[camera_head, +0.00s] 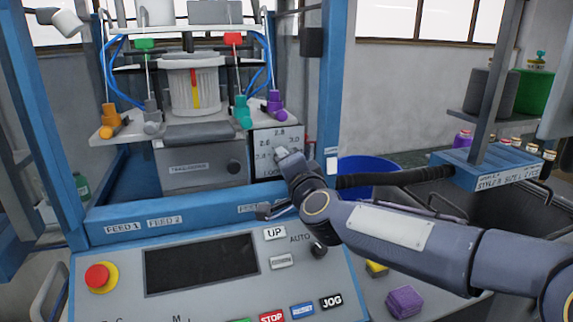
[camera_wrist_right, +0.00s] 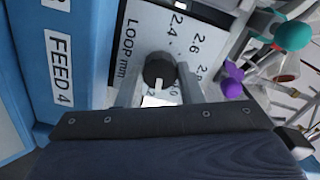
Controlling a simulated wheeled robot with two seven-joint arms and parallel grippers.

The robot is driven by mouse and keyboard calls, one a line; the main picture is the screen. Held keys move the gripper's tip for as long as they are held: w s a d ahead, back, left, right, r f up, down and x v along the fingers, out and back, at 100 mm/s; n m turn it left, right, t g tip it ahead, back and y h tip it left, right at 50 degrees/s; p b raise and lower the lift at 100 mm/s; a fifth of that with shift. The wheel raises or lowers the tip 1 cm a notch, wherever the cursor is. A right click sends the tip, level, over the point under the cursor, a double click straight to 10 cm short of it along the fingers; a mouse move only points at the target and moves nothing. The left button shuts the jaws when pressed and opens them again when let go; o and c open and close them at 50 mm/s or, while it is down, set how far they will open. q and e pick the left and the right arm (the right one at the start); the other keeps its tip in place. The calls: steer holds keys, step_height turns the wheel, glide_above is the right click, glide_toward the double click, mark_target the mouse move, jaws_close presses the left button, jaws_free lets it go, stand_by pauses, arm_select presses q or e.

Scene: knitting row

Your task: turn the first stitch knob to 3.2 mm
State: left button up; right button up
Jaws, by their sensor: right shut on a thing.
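The stitch knob is a round black knob (camera_wrist_right: 160,68) with a white pointer mark. It sits on a white scale plate (camera_head: 262,136) at the right of the machine's front. The plate (camera_wrist_right: 140,35) reads LOOP mm, 2.4, 2.6 and 2.8 in the right wrist view. The white mark points toward my gripper's base, on the side of the higher numbers. The numbers there are partly covered, so I cannot read the exact setting. My right gripper (camera_head: 284,156) is shut on the knob, with one finger on each side (camera_wrist_right: 159,82). My left gripper is not in view.
A control panel (camera_head: 335,285) with a red stop button (camera_head: 97,277) lies below my right arm. A blue frame post (camera_head: 329,80) stands right of the plate. Coloured yarn feeders (camera_head: 242,112) are close above it. A blue bin (camera_head: 362,165) stands behind.

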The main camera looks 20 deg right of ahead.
steer(key=o, duration=1)
steer(key=shift+c, duration=0.2)
steer(key=s, duration=0.7)
steer(key=shift+s, duration=0.4)
steer(key=shift+d, duration=0.15)
steer(key=s+f+n+g+y+p, duration=0.3)
steer(key=s+f+n+g+y, duration=0.1)
steer(key=s+n, duration=0.3)
steer(key=s, duration=0.2)
steer(key=shift+s+f+y, duration=0.3)
steer(key=shift+s, duration=0.1)
steer(key=s+d+f+n+g+p, duration=0.1)
steer(key=s+f+g, duration=0.1)
steer(key=s+f, duration=0.2)
steer(key=s+d+f+n+g+h+p, duration=0.1)
steer(key=s+f+n+g, duration=0.1)
steer(key=s, duration=0.5)
steer(key=s+d+f+n+g, duration=0.1)
steer(key=s+f+g, duration=0.3)
steer(key=s+f, duration=0.2)
steer(key=shift+s+f+p, duration=0.35)
steer(key=shift+f+p, duration=0.05)
steer(key=shift+f, duration=0.05)
steer(key=shift+c, duration=0.2)
